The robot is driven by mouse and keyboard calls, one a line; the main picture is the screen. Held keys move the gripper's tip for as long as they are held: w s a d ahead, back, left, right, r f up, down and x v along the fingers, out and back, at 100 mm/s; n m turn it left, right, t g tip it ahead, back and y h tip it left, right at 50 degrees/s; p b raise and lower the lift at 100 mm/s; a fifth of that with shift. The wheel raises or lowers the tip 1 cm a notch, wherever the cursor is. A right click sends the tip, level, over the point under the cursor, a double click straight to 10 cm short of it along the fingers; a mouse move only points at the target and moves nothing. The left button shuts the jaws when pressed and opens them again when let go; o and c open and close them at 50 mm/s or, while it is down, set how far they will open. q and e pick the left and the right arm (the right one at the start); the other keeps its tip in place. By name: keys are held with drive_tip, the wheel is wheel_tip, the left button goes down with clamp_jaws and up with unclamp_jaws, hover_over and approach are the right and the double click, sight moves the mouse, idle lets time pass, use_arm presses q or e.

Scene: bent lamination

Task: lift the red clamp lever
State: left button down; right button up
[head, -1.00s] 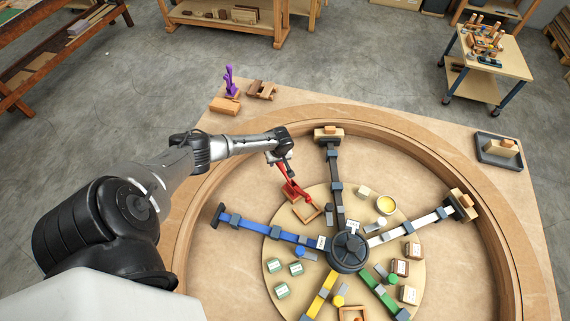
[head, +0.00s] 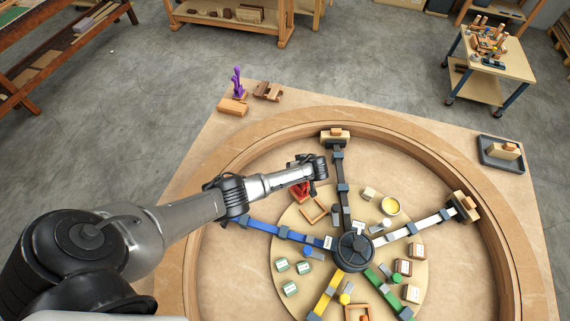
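The red clamp lever (head: 299,191) stands on the round light-wood board (head: 290,218), by the black arm of the hub. Only a small part of it shows, because my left wrist covers its top. My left gripper (head: 311,187) points down at the lever, right over or beside it. Its fingers are mostly hidden, so I cannot tell whether they touch the lever or are open or shut. My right gripper is not in view.
A square wooden frame (head: 314,210) lies just below the lever. A dark hub (head: 354,251) with several coloured arms fills the board's middle. A curved wooden rim (head: 235,152) surrounds everything.

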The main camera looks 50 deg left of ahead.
use_arm(q)
drive_tip(key=shift+w+d+r, duration=0.1)
drive_tip(key=shift+d+r, duration=0.1)
drive_tip(key=shift+r, duration=0.25)
drive_tip(key=c, duration=1.1)
unclamp_jaws()
drive_tip(key=shift+o, duration=0.9)
drive_tip(key=shift+a, duration=0.15)
drive_tip(key=shift+o, duration=0.8)
drive_tip(key=shift+f, duration=0.2)
drive_tip(key=v, duration=1.4)
